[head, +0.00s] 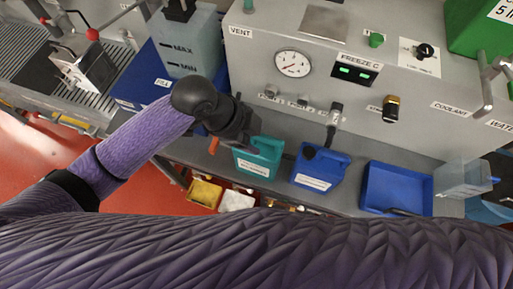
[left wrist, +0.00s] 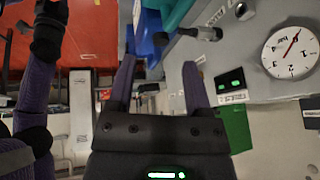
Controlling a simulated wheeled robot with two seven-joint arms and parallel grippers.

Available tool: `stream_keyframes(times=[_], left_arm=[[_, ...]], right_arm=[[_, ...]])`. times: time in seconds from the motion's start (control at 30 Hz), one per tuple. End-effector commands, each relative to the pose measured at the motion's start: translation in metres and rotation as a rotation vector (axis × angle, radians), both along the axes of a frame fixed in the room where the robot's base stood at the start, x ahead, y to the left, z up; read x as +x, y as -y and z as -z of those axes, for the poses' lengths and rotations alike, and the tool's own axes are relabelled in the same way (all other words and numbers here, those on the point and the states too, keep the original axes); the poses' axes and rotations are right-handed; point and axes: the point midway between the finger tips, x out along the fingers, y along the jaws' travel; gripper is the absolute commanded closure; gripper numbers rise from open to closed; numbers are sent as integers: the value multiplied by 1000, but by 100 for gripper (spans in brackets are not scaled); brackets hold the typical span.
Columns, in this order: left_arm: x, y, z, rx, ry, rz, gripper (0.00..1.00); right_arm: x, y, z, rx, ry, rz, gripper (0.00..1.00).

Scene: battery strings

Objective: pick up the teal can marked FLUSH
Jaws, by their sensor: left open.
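The teal can (head: 258,158) stands on the grey bench in the head view, with a white label too small to read. My left gripper (head: 236,128) is just above and to the left of it. Part of the can's top is close behind the gripper. In the left wrist view the two fingers of this gripper (left wrist: 160,68) are spread apart with nothing between them. A teal shape (left wrist: 168,11) shows at the top of that view, beyond the fingers. My right gripper is not in view.
A blue can (head: 320,169) stands right of the teal one, and a blue tray (head: 396,187) further right. Behind them rises a grey panel with a gauge (head: 292,63), a hanging nozzle (head: 334,118) and knobs. A clear tank (head: 187,45) is at the back left.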

Motion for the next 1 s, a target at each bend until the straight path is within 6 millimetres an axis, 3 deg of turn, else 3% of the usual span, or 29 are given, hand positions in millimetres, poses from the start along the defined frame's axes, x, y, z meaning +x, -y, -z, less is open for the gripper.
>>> stream_keyframes(times=[0.1,0.2,0.7,0.97,1.0], left_arm=[[23,-19,-3,65,33,150,36],[31,-26,-3,81,38,201,36],[39,6,80,81,38,209,36],[40,9,87,81,41,209,36],[40,9,87,81,41,209,40]], right_arm=[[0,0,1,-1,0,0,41],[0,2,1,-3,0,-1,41],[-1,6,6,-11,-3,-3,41],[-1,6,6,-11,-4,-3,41],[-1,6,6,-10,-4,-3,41]])
